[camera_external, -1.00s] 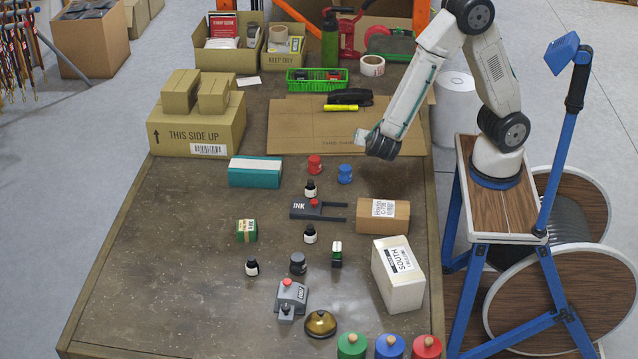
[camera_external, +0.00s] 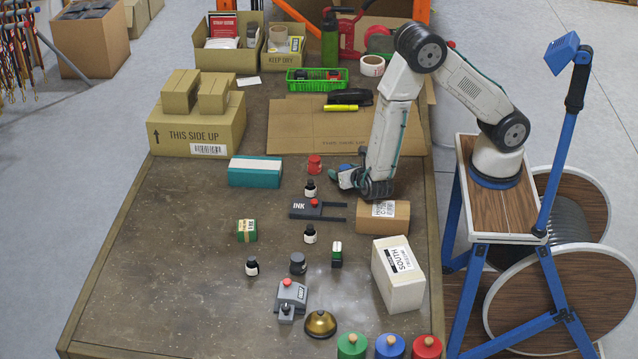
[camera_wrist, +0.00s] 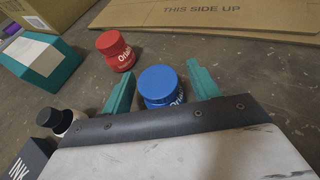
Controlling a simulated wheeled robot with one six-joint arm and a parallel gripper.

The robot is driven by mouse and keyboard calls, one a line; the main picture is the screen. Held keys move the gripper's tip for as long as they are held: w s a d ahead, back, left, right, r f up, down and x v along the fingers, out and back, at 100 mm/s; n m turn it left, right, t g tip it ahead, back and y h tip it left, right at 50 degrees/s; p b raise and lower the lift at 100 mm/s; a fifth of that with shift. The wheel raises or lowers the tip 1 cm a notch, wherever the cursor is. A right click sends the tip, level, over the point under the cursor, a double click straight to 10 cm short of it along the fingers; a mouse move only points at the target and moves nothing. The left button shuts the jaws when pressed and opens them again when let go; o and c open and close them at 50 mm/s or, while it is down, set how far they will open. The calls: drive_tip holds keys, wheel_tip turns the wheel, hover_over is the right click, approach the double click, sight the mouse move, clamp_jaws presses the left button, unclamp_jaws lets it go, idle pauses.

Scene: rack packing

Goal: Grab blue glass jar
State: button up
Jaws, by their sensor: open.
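The blue jar (camera_wrist: 162,87), with a ribbed lid and white lettering, stands upright on the table between the two teal fingers of my gripper (camera_wrist: 160,90) in the wrist view. The fingers are apart, one on each side of it, and I cannot tell if either touches it. Its lower part is hidden by the gripper body. In the external view my gripper (camera_external: 340,179) is low over the table and hides most of the jar. A red jar (camera_wrist: 114,50) stands beyond it to the left, and it also shows in the external view (camera_external: 314,164).
A dark INK stand (camera_external: 312,209) and a brown box (camera_external: 383,217) lie nearby. Flat cardboard (camera_external: 320,118) lies behind.

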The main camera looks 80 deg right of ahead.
drive_tip(key=shift+w+d+f, duration=0.2)
drive_tip(key=shift+w+d, duration=0.05)
drive_tip(key=shift+d, duration=0.15)
drive_tip(key=c, duration=1.1)
drive_tip(key=shift+r, duration=0.1)
